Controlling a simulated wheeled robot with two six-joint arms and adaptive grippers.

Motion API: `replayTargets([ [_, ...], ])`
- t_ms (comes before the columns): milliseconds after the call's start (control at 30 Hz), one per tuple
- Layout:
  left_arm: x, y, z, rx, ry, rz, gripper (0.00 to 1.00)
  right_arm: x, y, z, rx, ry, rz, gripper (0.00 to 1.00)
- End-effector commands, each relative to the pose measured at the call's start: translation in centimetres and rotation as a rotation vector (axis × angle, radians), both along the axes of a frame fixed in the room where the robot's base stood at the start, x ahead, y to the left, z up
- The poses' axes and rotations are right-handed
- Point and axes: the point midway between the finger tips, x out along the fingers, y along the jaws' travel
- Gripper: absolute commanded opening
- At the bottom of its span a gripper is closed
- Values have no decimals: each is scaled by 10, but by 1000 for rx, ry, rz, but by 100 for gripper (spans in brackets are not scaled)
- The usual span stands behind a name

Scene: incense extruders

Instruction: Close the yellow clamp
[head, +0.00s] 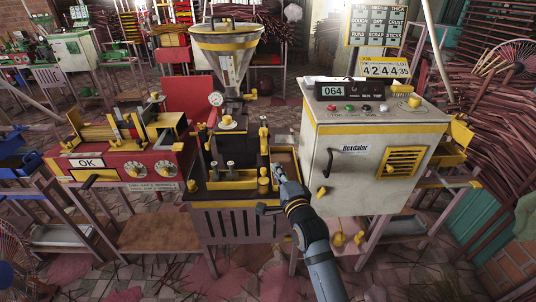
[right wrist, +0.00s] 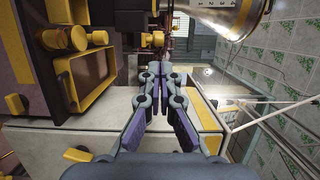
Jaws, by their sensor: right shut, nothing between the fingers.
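The extruder with a steel hopper (head: 226,62) stands in the middle of the head view. Yellow fittings sit on its right side: an upper one (head: 263,133) and a lower one (head: 263,179). I cannot tell for sure which is the yellow clamp, or whether it is open. My right gripper (head: 278,172) is just right of the lower fitting, over the yellow-edged tray (head: 293,153). In the right wrist view, the gripper (right wrist: 163,72) has its fingers together and empty. A yellow knob (right wrist: 64,38) shows to its left there, apart from the fingers. My left gripper is out of view.
A white cabinet (head: 375,185) with a door handle and yellow vent stands close right of my arm. A red machine marked OK (head: 125,168) stands at the left. Bundles of sticks (head: 485,130) fill the right side. The yellow tray also shows in the wrist view (right wrist: 66,85).

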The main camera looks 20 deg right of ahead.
Motion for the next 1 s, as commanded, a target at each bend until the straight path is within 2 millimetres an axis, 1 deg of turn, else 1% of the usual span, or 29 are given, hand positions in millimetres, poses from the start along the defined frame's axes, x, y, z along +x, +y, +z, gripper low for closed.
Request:
replayTargets([
  [33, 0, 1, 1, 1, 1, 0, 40, 12, 0, 2, -3, -3, 0, 0],
  [200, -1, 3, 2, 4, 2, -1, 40, 48, -1, 1, -3, -1, 0, 0],
  [300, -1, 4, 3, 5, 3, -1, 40, 66, -1, 1, -2, 0, 0, 0],
  [400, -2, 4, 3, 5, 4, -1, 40, 78, -2, 1, -3, -1, 0, 0],
  [567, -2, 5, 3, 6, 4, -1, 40, 89, -2, 0, -2, 1, 0, 0],
  [900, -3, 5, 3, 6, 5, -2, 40, 91, -2, -1, -2, 1, 0, 0],
  [967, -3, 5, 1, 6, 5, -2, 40, 96, -3, -2, -3, 0, 1, 0],
  [1000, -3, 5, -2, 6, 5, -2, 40, 102, -5, -2, -4, -1, 1, 0],
])
